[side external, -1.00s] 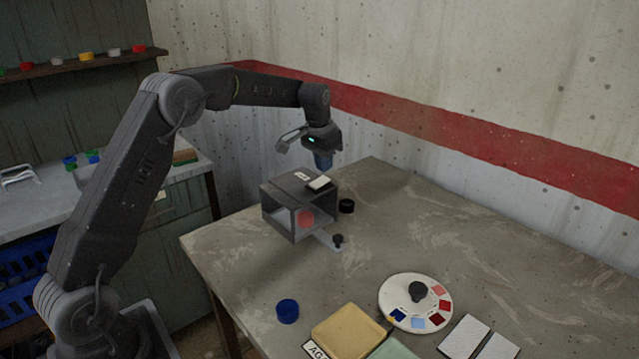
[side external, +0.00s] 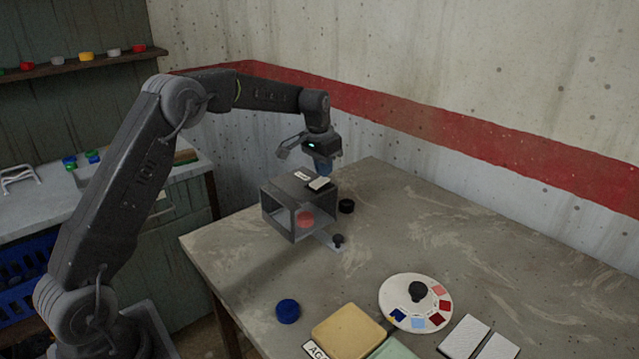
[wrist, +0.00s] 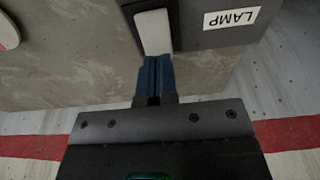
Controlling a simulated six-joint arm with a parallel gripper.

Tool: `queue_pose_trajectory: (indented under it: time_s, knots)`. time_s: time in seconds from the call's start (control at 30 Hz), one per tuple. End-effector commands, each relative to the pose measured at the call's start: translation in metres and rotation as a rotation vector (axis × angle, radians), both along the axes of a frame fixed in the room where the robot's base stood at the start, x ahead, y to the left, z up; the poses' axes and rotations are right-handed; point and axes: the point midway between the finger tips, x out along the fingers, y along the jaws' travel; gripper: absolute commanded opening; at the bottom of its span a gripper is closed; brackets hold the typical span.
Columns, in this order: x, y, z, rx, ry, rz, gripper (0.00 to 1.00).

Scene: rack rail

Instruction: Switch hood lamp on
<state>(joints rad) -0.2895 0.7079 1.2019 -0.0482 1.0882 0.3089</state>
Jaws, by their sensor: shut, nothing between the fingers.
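The hood is a dark grey box (side external: 291,182) with an open front, standing on the table. On its top are a white label, reading LAMP in the wrist view (wrist: 231,19), and a pale rocker switch (side external: 319,184). The switch also shows in the wrist view (wrist: 153,32). My gripper (side external: 323,172) points down just above the back edge of the hood top, by the switch. In the wrist view its blue fingertips (wrist: 154,62) are together and empty, at the near end of the switch. I cannot tell whether they touch it.
A red round thing (side external: 305,219) is inside the hood. A black cap (side external: 346,206) and a slide with a black knob (side external: 337,240) are close by. A blue cap (side external: 288,311), a colour dial (side external: 400,284) and pads (side external: 347,332) lie toward the front. The table's right is clear.

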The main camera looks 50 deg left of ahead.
Motion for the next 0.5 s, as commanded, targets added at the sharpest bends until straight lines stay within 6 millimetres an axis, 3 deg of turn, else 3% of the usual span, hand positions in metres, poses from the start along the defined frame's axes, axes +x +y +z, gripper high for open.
queue_pose_trajectory:
  time_s: [0.5]
  knots:
    - [-0.0002, -0.0001, -0.0080, 0.000, 0.001, 0.000, 0.00]
